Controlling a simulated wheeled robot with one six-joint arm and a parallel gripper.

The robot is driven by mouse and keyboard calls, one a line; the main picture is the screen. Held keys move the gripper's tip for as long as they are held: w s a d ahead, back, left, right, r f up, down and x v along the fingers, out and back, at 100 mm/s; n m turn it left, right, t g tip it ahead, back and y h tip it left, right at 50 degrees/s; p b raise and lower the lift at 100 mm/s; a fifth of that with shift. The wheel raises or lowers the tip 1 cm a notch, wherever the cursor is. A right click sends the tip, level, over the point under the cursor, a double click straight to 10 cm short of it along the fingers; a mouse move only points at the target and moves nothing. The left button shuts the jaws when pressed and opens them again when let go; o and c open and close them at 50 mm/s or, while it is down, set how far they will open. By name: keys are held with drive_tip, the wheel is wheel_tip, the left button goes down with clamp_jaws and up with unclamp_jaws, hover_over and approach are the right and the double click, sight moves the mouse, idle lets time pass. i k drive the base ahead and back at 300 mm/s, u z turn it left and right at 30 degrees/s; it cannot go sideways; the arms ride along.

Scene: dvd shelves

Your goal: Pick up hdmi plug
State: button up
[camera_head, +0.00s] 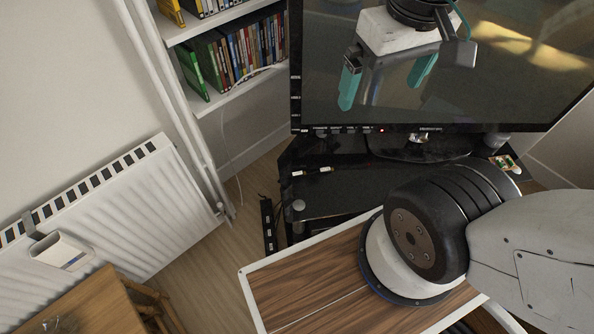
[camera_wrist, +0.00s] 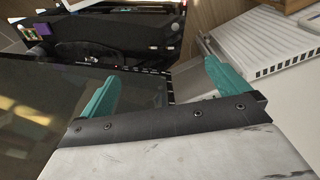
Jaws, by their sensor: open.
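A small dark plug-like piece with white and red marks (camera_head: 312,171) lies on the black TV stand, below the screen's left part; I take it for the hdmi plug, but it is too small to be sure. My gripper (camera_head: 380,95) has teal fingers spread apart with nothing between them. It is up in front of the television screen, above and to the right of that piece, well apart from it. In the wrist view my gripper (camera_wrist: 162,72) is also open and empty. I cannot make out the plug clearly there.
The large television (camera_head: 440,65) fills the back right. A bookshelf (camera_head: 235,93) with a white cable stands left of it. A white radiator (camera_head: 105,220) is at the left. A wood-topped surface (camera_head: 310,285) is in front of the stand. Another small item (camera_head: 503,162) lies at the stand's right.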

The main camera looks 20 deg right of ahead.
sight(298, 173)
drive_tip(key=z, duration=2.85)
drive_tip(key=k, duration=1.25)
drive_tip(key=u, duration=1.85)
drive_tip(key=i, duration=0.5)
drive_tip(key=u, duration=0.1)
